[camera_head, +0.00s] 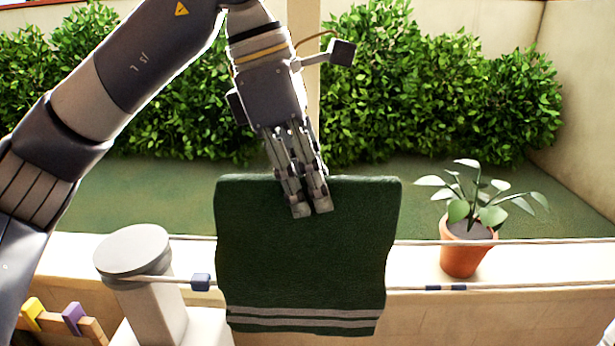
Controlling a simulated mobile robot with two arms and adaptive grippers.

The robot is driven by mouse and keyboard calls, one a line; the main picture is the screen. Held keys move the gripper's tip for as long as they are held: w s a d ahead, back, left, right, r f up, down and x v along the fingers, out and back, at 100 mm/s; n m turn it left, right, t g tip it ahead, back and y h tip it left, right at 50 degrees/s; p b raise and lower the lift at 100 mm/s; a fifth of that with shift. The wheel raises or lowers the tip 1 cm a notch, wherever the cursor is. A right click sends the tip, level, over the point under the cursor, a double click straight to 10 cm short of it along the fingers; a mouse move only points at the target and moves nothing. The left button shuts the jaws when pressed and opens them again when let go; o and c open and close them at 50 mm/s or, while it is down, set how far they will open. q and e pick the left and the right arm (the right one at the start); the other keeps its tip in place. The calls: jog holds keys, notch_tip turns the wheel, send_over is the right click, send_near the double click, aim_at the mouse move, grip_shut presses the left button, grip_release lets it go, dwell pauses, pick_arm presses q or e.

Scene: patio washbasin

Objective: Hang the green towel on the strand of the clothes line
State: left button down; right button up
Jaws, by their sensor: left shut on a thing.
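The dark green towel (305,260) hangs down flat, with pale grey stripes near its lower edge. My left gripper (311,212) is shut on the towel near the middle of its top edge, fingers pointing down. A thin strand of the clothes line (540,285) runs across the lower picture from a grey-capped post (132,250). The towel covers the middle stretch of this strand and looks in front of it. I cannot tell whether they touch. Another thin line (560,241) runs above it, also partly covered by the towel.
Small blue pieces sit on the strand left (201,282) and right (446,288) of the towel. A potted plant (465,250) stands on the pale ledge at right. A wooden rack (55,324) with yellow and purple pieces is at bottom left. Hedges stand behind.

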aim_at(308, 242)
pick_arm(q)
notch_tip(308, 242, down, 18)
jog(key=b, duration=1.2)
jog(key=shift+r+b, duration=0.1)
jog(key=shift+b, duration=0.25)
jog(key=c, duration=1.4)
grip_release()
notch_tip(308, 242, up, 9)
jog(key=p, duration=0.7)
